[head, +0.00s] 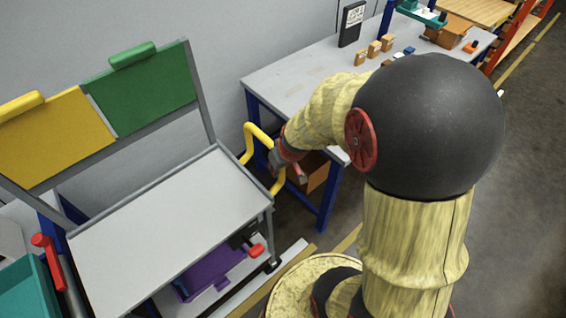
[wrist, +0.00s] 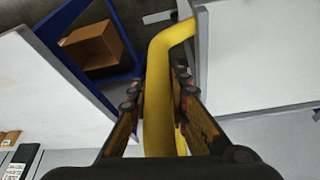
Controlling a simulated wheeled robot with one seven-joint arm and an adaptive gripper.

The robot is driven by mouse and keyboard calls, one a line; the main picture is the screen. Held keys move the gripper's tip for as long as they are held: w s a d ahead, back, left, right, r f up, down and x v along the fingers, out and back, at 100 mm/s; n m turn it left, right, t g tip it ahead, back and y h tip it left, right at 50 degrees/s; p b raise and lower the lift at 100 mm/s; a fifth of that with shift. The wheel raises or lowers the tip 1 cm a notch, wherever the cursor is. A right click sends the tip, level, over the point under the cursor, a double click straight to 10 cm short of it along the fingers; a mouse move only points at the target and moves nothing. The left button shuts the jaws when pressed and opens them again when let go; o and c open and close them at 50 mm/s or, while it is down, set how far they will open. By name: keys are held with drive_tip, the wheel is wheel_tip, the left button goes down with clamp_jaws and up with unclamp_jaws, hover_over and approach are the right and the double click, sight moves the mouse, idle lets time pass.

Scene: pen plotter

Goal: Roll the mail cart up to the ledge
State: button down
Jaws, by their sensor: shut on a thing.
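The mail cart, as I take it, is the grey-topped cart (head: 150,225) at the left of the head view. A bent yellow handle (head: 249,140) sticks out from its right end. My gripper (head: 281,172) is shut on this handle. In the wrist view the yellow handle (wrist: 160,85) runs between the two fingers (wrist: 158,100), and the cart's pale side (wrist: 265,60) is at the right. The cart's wheels are mostly hidden. I cannot tell for certain which edge is the ledge; a low white strip (head: 283,268) lies on the floor beside the cart's front.
A grey worktable (head: 290,85) with blue legs stands behind the handle, with a cardboard box (head: 316,172) beneath it. Yellow (head: 45,140) and green (head: 140,90) panels rise at the cart's back. A purple tray (head: 208,270) sits on the lower shelf. Open floor (head: 520,220) lies at the right.

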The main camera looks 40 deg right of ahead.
drive_tip(key=shift+s+a, duration=0.1)
drive_tip(key=c, duration=1.7)
unclamp_jaws()
drive_tip(key=shift+o, duration=0.3)
drive_tip(key=shift+r, duration=0.1)
drive_tip(key=v, duration=1.1)
drive_tip(key=shift+r, duration=0.4)
drive_tip(key=shift+s, duration=0.1)
